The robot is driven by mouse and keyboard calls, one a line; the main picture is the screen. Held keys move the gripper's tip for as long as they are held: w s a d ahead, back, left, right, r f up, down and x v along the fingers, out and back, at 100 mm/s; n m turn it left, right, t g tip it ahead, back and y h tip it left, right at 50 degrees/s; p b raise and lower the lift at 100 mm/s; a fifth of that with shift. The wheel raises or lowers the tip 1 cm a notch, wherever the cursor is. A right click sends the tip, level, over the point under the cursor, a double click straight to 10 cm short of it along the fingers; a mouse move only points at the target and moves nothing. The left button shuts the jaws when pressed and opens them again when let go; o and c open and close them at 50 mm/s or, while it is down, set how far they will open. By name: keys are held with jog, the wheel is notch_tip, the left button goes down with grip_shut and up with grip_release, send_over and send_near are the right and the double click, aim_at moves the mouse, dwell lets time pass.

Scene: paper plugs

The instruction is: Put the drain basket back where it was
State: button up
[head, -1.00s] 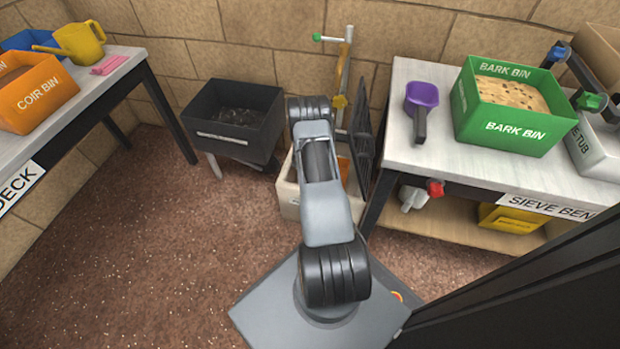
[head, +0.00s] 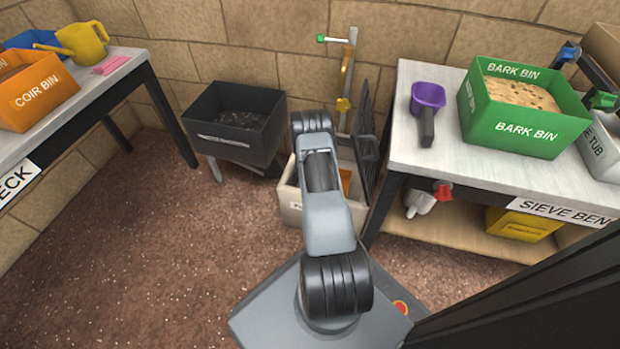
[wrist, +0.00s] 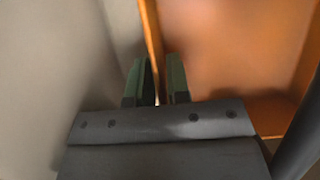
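An orange, box-like thing (head: 346,181) shows in part inside a cream tub (head: 291,214) on the floor; no name can be read on it, so I cannot confirm it is the drain basket. In the wrist view its orange wall (wrist: 230,45) fills the right, and a pale wall (wrist: 50,80) fills the left. My gripper (wrist: 160,85) points down, its two dark green fingers a narrow gap apart. The thin orange wall edge runs to that gap; I cannot tell whether the fingers press on it. My arm hides the gripper in the head view.
A black bin (head: 237,123) stands left of the tub. Dark racks (head: 366,140) stand upright at the tub's right, close to the sieve bench (head: 410,160). Floor (head: 170,270) is clear at the left.

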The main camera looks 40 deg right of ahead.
jog(key=shift+o, duration=1.1)
jog(key=p+v, duration=0.3)
jog(key=v, duration=0.8)
jog(key=shift+r, duration=0.35)
jog(key=a+r+m+h, duration=0.1)
jog(key=a+r+m, duration=0.4)
jog(key=r, duration=0.5)
jog(key=a+r+m, duration=0.4)
jog(key=r+m, duration=0.2)
jog(key=r, duration=0.5)
jog(key=s+a+r+m+y, duration=0.2)
jog(key=s+a+r+m, duration=0.3)
jog(key=a, duration=0.5)
jog(key=s+a+r+m+y, duration=0.3)
jog(key=s+a+r+m, duration=0.3)
jog(key=s+a+m, duration=0.2)
jog(key=shift+s+a+r, duration=0.3)
jog(key=shift+s+a, duration=0.75)
jog(key=shift+s, duration=0.1)
